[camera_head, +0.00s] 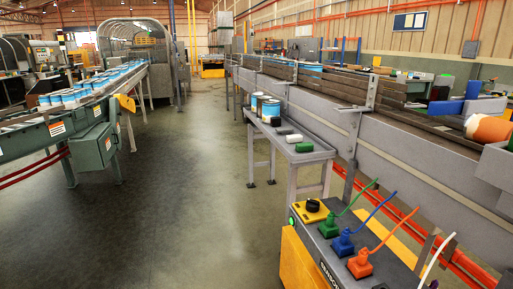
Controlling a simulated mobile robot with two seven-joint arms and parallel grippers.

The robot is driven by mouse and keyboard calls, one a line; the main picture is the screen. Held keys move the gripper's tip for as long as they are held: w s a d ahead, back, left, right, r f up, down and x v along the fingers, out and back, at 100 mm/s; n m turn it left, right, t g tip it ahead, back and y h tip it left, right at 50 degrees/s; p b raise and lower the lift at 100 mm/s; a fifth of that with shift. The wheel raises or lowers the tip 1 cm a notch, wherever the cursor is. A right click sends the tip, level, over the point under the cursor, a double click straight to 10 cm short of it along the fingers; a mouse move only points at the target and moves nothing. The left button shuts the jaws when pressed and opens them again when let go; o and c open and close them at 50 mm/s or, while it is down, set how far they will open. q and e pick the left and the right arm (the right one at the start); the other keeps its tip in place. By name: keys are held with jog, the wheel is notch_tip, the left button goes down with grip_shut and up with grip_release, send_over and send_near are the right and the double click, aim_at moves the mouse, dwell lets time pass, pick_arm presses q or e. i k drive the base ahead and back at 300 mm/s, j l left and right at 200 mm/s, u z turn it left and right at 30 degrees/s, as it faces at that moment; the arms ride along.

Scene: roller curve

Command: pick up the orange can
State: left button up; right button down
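An orange rounded object with a pale end (488,129), which looks like the orange can, lies at the far right of the view. It is at the near end of the grey roller conveyor (420,168) and seems to lie on its side. Part of its lower right side is hidden by a grey housing. Neither of my grippers shows in the head view.
A small grey side table (292,152) holds blue-and-white cans (270,109), a black item and a green item. A yellow-and-grey box (325,250) with coloured plugs stands in front. A green conveyor (60,125) carries several cans at left. The middle floor is clear.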

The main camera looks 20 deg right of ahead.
aim_at(482, 129)
jog(key=i+l, duration=0.15)
jog(key=i, duration=0.4)
jog(key=i+l+z, duration=0.15)
jog(key=i, duration=0.45)
jog(key=u, duration=7)
